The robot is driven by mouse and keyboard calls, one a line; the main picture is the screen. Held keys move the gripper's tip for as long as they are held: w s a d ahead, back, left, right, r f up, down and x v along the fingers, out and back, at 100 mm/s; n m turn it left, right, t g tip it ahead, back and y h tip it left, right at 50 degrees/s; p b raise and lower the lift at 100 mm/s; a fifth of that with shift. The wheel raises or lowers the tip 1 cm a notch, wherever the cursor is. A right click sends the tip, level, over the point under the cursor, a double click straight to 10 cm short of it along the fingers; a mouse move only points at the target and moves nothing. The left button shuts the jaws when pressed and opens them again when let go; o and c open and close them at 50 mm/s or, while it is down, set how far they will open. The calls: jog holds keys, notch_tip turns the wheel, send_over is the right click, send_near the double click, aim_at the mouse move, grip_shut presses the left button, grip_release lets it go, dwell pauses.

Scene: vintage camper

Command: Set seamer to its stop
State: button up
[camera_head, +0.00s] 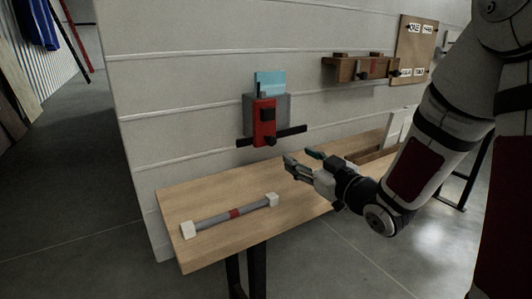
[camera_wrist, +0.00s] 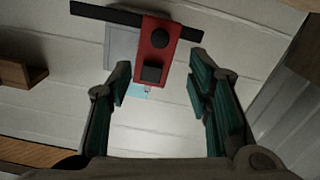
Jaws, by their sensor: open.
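The device on the wall, which I take to be the seamer, has a red body (camera_head: 263,124) on a grey plate (camera_head: 283,104). Black knobs sit on its front, and a dark bar (camera_head: 292,131) crosses its lower end. A light blue panel (camera_head: 270,82) shows above it. My gripper (camera_head: 297,157) is open and empty, below and right of the device, over the table. In the wrist view the red body (camera_wrist: 156,50) appears upside down, beyond and between the open fingers (camera_wrist: 162,85). No contact shows.
A wooden table (camera_head: 215,250) runs along the wall. A grey rod with a red band (camera_head: 235,213) lies on it between white end blocks. A wooden rack (camera_head: 355,69) and a board with labels (camera_head: 413,60) hang on the wall to the right.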

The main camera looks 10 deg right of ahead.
aim_at(273, 141)
jog(key=b+x, duration=0.2)
jog(key=x, duration=1.1)
jog(key=shift+w, duration=0.35)
jog(key=shift+c, duration=0.2)
